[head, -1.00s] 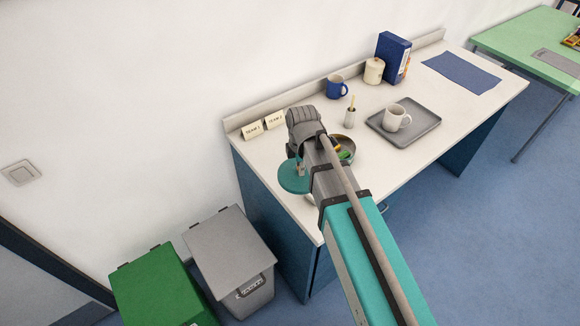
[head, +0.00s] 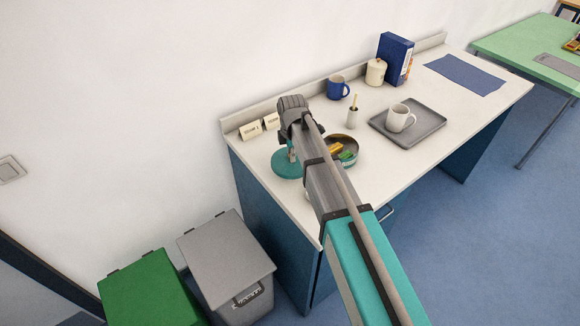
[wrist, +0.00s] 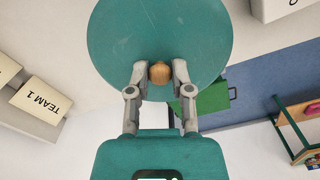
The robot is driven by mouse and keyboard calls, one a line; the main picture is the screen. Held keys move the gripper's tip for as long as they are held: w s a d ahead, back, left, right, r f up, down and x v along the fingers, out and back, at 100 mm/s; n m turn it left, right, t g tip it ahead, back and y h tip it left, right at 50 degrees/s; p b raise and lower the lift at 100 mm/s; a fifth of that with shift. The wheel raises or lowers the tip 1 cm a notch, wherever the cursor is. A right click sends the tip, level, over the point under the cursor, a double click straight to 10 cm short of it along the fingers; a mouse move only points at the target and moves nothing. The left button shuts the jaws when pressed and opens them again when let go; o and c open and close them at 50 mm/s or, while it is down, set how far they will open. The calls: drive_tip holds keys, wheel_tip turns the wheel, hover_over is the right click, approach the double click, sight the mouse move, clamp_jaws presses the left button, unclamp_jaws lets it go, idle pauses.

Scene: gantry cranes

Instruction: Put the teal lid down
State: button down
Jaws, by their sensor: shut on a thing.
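The teal lid (head: 286,168) is a round flat disc over the left end of the white counter, in front of the name cards. I cannot tell whether it touches the counter. In the wrist view the lid (wrist: 160,35) fills the top middle, with a wooden knob (wrist: 159,72) at its centre. My gripper (wrist: 159,76) is shut on that knob, one finger on each side. In the head view my gripper (head: 291,150) is partly hidden by my arm.
A round pan (head: 352,144) with yellow and green items stands right of my arm. Two name cards (head: 251,130) stand by the wall. A blue mug (head: 337,88), a small pot with a stick (head: 352,118) and a grey tray (head: 425,128) with a white mug (head: 400,118) stand farther right.

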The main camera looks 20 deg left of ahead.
drive_tip(key=shift+w+a+f+b, duration=0.2)
drive_tip(key=shift+w+f+b, duration=0.15)
drive_tip(key=shift+f, duration=0.1)
drive_tip(key=shift+w+a+f+b, duration=0.25)
drive_tip(key=shift+w+f, duration=0.1)
drive_tip(key=shift+f, duration=0.1)
drive_tip(key=shift+w+a+f+b, duration=0.15)
drive_tip(key=shift+w+f+b, duration=0.25)
drive_tip(key=shift+f+b, duration=1.6)
drive_tip(key=shift+f, duration=0.05)
drive_tip(key=shift+f, duration=0.1)
drive_tip(key=c, duration=0.5)
unclamp_jaws()
wheel_tip(320, 180, up, 12)
drive_tip(key=p, duration=1.2)
drive_tip(key=shift+r, duration=0.2)
